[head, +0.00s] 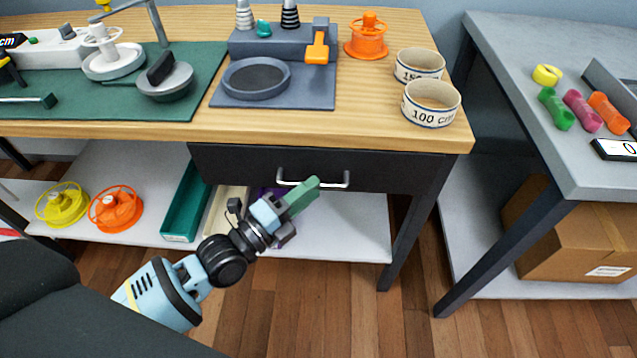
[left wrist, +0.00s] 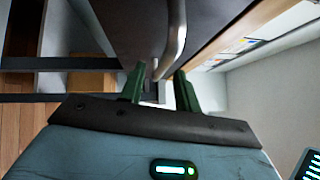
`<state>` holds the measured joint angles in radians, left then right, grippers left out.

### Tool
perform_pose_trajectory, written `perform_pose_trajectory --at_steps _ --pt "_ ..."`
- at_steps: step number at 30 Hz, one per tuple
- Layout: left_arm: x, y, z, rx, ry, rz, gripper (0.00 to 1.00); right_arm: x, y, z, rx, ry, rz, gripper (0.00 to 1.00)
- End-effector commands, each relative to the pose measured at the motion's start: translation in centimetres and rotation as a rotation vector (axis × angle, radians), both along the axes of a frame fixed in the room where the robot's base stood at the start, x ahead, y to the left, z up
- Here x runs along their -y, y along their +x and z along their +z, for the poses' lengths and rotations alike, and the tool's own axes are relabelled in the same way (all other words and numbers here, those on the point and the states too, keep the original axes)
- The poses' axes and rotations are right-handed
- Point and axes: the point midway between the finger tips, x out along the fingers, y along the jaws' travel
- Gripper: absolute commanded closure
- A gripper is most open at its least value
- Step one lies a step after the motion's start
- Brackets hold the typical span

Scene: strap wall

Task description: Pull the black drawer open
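The black drawer (head: 385,172) sits under the front edge of the wooden table and looks closed. Its silver bar handle (head: 333,183) shows in the middle of the front. My left gripper (head: 312,186) is just in front of the drawer, with its green fingers at the handle and hiding part of it. In the left wrist view the green fingers (left wrist: 160,84) stand apart, and the handle (left wrist: 177,35) runs down to between their tips. Neither finger is clearly pressed on it. My right gripper is not in view.
A shelf (head: 345,232) below the drawer holds a green tray (head: 187,205) and yellow and orange spools. The wooden table (head: 385,130) carries a grey stand and two strap rolls. A grey table (head: 520,90) stands at the right, with a cardboard box beneath it.

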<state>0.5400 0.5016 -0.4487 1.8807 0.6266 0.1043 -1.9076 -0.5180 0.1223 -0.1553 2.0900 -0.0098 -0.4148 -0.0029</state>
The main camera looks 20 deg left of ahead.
Motion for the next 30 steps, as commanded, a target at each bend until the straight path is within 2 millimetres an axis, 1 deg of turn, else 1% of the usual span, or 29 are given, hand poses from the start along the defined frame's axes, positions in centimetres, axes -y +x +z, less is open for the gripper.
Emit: perform_pose_trajectory --at_steps 3,7,17,20,25,30 --pt "0.8 1.4 0.2 0.000 -0.001 0.000 0.68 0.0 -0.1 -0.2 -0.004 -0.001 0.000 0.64" --pt "1.3 2.2 0.3 0.000 0.000 0.000 0.68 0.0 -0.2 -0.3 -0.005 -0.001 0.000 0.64" --pt "1.5 2.5 0.4 -0.001 0.000 -0.001 0.68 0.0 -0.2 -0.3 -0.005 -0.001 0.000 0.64" --pt "1.5 2.5 0.3 -0.001 0.000 -0.001 0.78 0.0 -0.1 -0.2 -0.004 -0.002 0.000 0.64" --pt "1.5 2.5 0.3 -0.001 0.001 -0.001 1.00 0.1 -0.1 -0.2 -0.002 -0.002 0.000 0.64" --pt "1.5 2.5 0.3 -0.001 0.001 -0.001 1.00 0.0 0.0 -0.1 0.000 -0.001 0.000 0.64"
